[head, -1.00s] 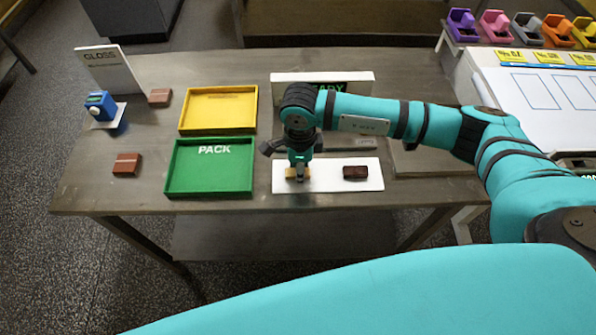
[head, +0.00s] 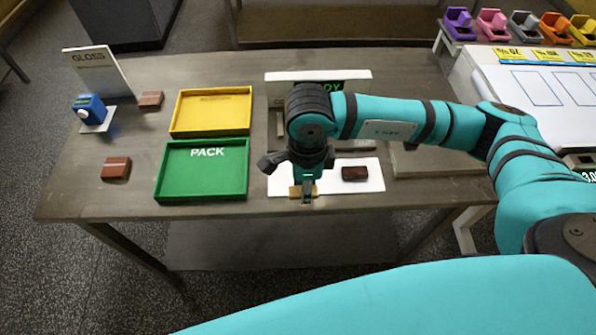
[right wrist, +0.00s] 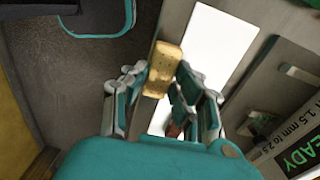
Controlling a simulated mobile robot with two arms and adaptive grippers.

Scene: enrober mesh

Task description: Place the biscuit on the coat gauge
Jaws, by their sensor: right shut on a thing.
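My right gripper (head: 306,188) is shut on a golden biscuit (right wrist: 162,68). In the head view the biscuit shows at the front edge of a white plate (head: 325,185) and seems lifted a little above it. A dark brown biscuit (head: 355,173) lies on the plate to the right. A panel with a green READY display (head: 360,86) and the letters CO stands behind my right arm. In the right wrist view this panel reads 1.5 mm (right wrist: 285,148); it seems to be the coat gauge. Its lower parts are largely hidden by my arm in the head view. My left gripper is out of view.
A green PACK tray (head: 200,195) and a yellow tray (head: 212,130) sit left of the plate. Brown blocks (head: 116,168), a blue device (head: 90,108) and a GLOSS sign (head: 100,75) are at the far left. Coloured holders (head: 491,22) stand at the back right.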

